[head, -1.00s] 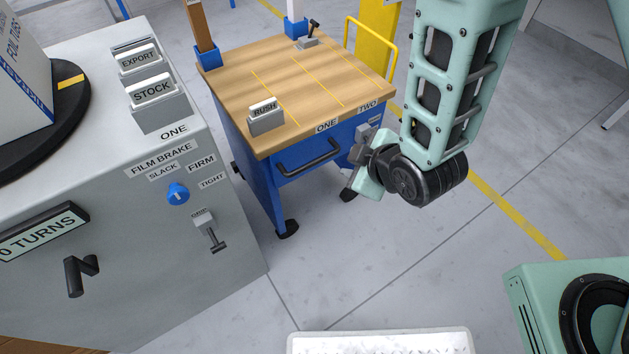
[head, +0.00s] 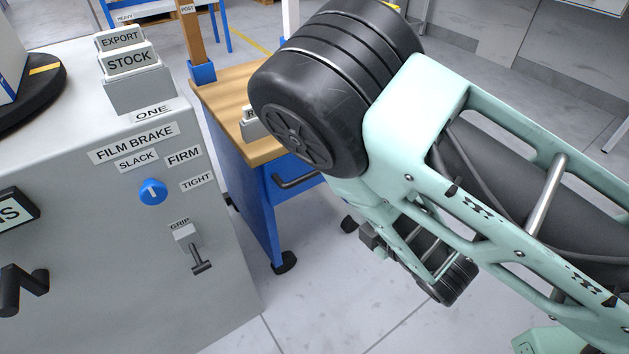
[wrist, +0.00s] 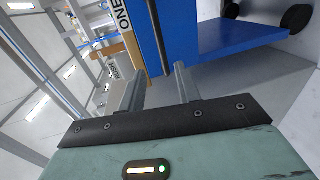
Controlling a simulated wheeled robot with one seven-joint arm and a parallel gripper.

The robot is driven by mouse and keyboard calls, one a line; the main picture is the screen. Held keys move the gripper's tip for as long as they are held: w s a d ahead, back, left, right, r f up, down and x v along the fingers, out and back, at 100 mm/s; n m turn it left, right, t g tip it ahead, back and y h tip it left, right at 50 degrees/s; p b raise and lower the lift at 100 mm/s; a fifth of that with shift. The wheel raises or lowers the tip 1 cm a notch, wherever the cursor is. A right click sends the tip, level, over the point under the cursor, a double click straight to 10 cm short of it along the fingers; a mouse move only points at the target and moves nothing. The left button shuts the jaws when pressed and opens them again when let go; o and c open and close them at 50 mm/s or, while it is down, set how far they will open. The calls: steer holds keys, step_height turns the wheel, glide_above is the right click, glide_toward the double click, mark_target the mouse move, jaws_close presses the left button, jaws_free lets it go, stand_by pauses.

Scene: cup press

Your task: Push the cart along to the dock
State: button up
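The cart has a wooden top (head: 222,98) and a blue body (head: 245,195); in the head view it stands behind my arm, which hides its right part. Its black front handle (head: 295,181) partly shows beside my arm. In the wrist view the blue cart body (wrist: 215,40) lies ahead of my gripper (wrist: 158,78). The two grey fingers are apart with nothing gripped. A dark bar, seemingly the handle (wrist: 160,38), runs in line with the gap between them; contact cannot be told. In the head view my gripper is low, in front of the cart. No dock is identifiable.
A grey machine (head: 200,290) with a film brake knob (head: 153,191) and a grip lever (head: 197,262) stands close left of the cart. A blue rack (head: 226,25) is at the back. Grey floor (head: 320,300) shows clear in front of the cart.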

mark_target(317, 174)
steer(key=b+x, duration=1.1)
steer(key=x, duration=0.3)
steer(key=shift+w+a, duration=0.1)
steer(key=shift+w, duration=0.15)
jaws_close()
